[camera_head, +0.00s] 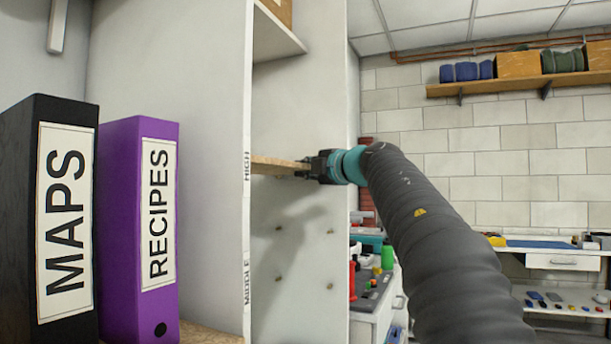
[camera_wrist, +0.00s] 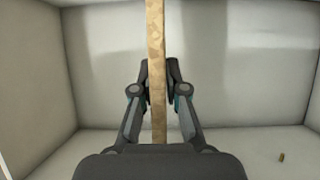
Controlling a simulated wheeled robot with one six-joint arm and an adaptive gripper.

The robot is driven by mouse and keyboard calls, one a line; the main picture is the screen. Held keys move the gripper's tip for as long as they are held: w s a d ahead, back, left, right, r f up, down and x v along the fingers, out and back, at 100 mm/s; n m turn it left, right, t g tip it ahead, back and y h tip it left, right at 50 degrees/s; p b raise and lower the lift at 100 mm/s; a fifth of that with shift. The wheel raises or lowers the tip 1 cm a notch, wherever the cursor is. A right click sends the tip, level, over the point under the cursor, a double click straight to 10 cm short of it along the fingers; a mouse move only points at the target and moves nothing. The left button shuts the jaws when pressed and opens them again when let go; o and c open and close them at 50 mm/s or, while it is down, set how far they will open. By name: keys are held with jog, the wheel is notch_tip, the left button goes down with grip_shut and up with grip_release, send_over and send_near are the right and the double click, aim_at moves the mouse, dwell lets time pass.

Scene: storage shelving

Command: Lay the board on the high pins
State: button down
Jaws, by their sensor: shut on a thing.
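The board (camera_head: 276,163) is a thin wooden shelf board inside the shelving bay, roughly level, close to the HIGH label (camera_head: 247,166). My gripper (camera_head: 308,168) is shut on its right end. In the wrist view the board (camera_wrist: 156,60) shows edge-on between the fingers of my gripper (camera_wrist: 158,88). Several small pins (camera_head: 330,231) stick out of the bay's side wall below, near the MIDDLE label (camera_head: 247,284). No pins show at the board's height, so I cannot tell whether it touches any.
A white upright (camera_head: 247,90) hides the board's left end. Above is a fixed shelf (camera_head: 280,38) with a box. A black MAPS binder (camera_head: 60,220) and a purple RECIPES binder (camera_head: 140,230) stand in the left bay. A workbench (camera_head: 550,258) is at the right.

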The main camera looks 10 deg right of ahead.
jog(key=shift+r, duration=0.1)
jog(key=c, duration=1.7)
grip_release()
jog(key=shift+f, duration=0.2)
jog(key=o, duration=0.5)
jog(key=shift+r, duration=0.1)
jog(key=shift+s+d+r, duration=0.1)
jog(key=shift+s+d, duration=0.05)
jog(key=b+v, duration=0.1)
jog(key=v, duration=1)
jog(key=shift+s, duration=0.35)
jog(key=shift+d, duration=0.1)
